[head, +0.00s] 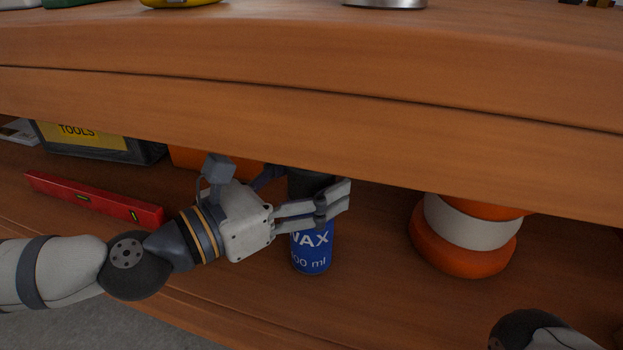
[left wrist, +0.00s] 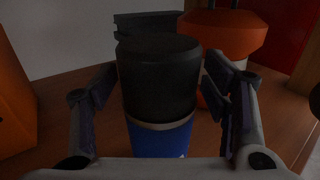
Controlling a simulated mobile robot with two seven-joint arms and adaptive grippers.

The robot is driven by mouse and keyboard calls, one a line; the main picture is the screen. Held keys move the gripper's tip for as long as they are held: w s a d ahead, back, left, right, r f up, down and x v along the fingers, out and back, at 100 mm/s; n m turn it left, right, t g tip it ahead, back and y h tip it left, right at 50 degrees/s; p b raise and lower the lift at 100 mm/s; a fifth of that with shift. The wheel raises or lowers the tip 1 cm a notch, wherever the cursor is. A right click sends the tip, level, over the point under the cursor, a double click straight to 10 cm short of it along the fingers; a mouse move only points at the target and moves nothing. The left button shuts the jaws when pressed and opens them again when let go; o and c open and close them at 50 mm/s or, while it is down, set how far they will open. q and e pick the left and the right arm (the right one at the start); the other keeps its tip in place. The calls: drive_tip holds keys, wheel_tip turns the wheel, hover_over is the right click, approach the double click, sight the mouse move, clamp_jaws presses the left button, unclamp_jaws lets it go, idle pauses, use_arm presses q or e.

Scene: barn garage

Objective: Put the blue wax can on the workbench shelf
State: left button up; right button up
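The blue wax can (head: 311,253) stands upright on the lower shelf (head: 375,290) of the workbench, under the wooden top. Its blue label reads WAX, and its dark cap (left wrist: 158,80) fills the middle of the left wrist view. My left gripper (head: 333,197) reaches in from the left, with one finger across the front of the can's upper part. The can's base appears to rest on the shelf. A bit of my right arm (head: 540,332) shows at lower right; its gripper is out of view.
An orange and white rounded object (head: 465,237) stands on the shelf to the right. A red level (head: 95,199) and a dark TOOLS box (head: 100,143) are at left. An orange block (head: 205,158) sits behind my gripper. The thick bench top (head: 330,110) hangs close above.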

use_arm(q)
drive_tip(key=shift+r, duration=0.2)
drive_tip(key=b+v, duration=0.2)
drive_tip(key=v, duration=1)
drive_tip(key=shift+s, duration=0.1)
